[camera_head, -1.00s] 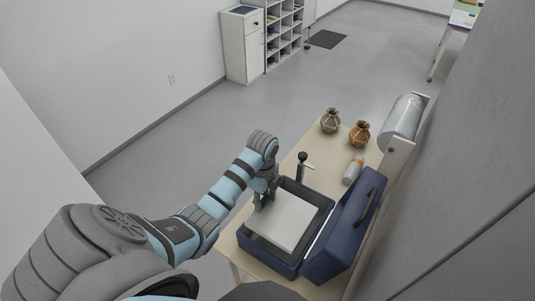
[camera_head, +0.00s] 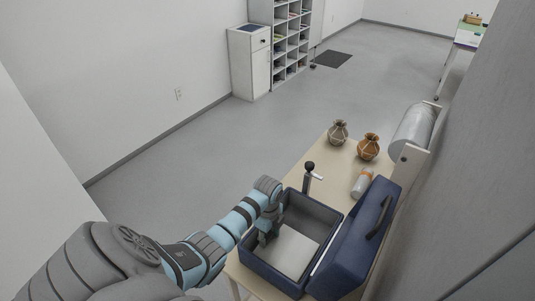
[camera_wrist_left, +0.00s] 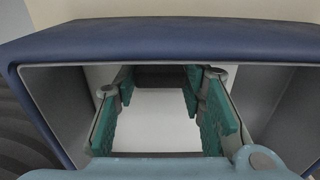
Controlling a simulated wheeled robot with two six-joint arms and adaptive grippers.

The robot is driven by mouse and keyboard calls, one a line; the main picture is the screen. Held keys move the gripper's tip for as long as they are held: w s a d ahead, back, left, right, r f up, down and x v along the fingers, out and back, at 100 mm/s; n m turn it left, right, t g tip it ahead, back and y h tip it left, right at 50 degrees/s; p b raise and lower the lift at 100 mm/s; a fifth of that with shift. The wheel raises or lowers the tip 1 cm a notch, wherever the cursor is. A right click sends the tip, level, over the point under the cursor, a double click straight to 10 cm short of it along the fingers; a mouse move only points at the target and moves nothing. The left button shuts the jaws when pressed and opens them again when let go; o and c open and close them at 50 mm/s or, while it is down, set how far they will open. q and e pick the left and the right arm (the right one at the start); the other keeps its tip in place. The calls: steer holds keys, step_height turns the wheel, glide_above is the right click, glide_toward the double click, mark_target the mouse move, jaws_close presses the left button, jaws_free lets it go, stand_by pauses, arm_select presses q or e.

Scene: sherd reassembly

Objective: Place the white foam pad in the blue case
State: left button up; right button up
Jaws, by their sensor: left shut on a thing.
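The white foam pad (camera_head: 293,251) is inside the open blue case (camera_head: 263,275), low between its grey-lined walls. My left gripper (camera_head: 264,239) reaches down into the case at its left side and is shut on the pad's edge. In the left wrist view the pad (camera_wrist_left: 158,122) shows between the teal fingers (camera_wrist_left: 155,88), with the case's blue rim (camera_wrist_left: 160,38) around them. I cannot tell whether the pad touches the case floor. The case's lid (camera_head: 353,240) stands open on the right. My right gripper is not in view.
The case is on a light wooden table (camera_head: 325,172). A black-topped post (camera_head: 309,169) stands just behind it. An orange-and-white bottle (camera_head: 362,182) lies behind the lid. A grey vase (camera_head: 338,132) and an orange vase (camera_head: 369,146) stand at the far end, near a clear roll (camera_head: 412,128).

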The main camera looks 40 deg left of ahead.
arm_select(q)
steer(key=shift+r, duration=0.25)
steer(key=shift+f, duration=0.15)
steer(key=o, duration=1.2)
steer(key=shift+f, duration=0.1)
steer(key=shift+o, duration=0.2)
steer(key=shift+r+p, duration=0.4)
steer(key=shift+r, duration=0.15)
step_height(320, 180, up, 11)
steer(key=p, duration=0.2)
steer(key=shift+r, duration=0.2)
